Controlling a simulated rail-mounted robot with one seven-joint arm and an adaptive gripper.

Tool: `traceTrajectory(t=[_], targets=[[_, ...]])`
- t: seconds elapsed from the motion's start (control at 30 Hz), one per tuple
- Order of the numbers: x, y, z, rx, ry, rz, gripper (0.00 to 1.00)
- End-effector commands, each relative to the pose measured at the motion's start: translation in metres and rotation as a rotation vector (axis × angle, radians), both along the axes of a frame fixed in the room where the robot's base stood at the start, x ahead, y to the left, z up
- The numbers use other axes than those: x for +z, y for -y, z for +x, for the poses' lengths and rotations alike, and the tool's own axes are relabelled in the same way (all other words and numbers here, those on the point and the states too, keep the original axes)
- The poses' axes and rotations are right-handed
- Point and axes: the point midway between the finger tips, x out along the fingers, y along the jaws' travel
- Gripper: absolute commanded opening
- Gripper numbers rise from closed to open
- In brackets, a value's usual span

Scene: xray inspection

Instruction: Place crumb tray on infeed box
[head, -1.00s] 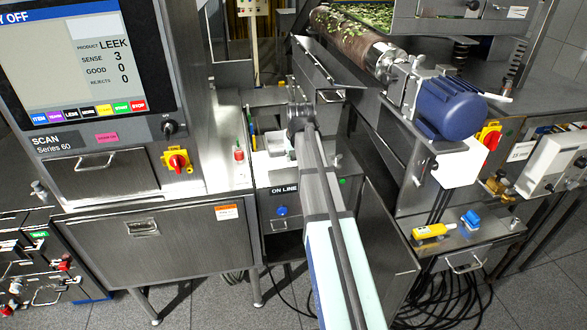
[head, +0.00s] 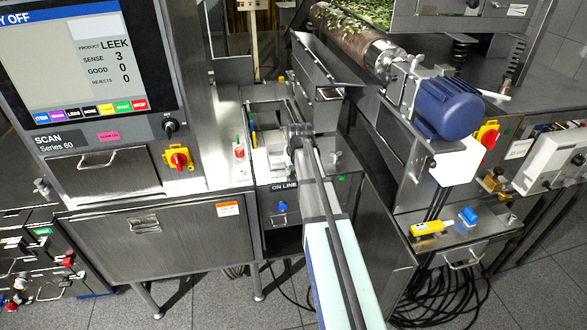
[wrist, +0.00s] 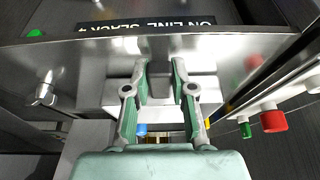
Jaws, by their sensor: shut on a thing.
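The infeed box (head: 263,206) is the steel box with the "ON LINE" label, in the middle of the head view. My gripper (head: 297,132) is low over its top, with my arm crossing in front of it. In the wrist view my gripper (wrist: 160,68) has its fingers closed around a dark grey part (wrist: 159,83), with a pale surface around it. I take the gripped part to be the crumb tray; most of it is hidden by the fingers and wrist. I cannot tell whether it touches the box.
The scanner cabinet (head: 150,237) stands close on the left, with a yellow and red switch (head: 177,158). A sloped steel chute (head: 322,68) rises behind my gripper. The blue motor (head: 450,103) and a shelf with a yellow control (head: 428,228) are on the right.

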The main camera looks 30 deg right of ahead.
Motion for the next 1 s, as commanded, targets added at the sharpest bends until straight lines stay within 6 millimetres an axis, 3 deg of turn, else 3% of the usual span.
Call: traceTrajectory(t=[0.1,0.13,0.2,0.67,1.0], targets=[[-0.003,0.0,0.0,0.0,0.001,0.0,0.0],[-0.002,0.0,0.0,0.0,0.0,0.0,0.31],[-0.002,0.0,0.0,0.0,0.0,0.0,0.49],[0.005,0.0,-0.002,0.0,0.002,0.0,0.49],[0.049,-0.005,-0.021,0.0,0.003,-0.001,0.49]])
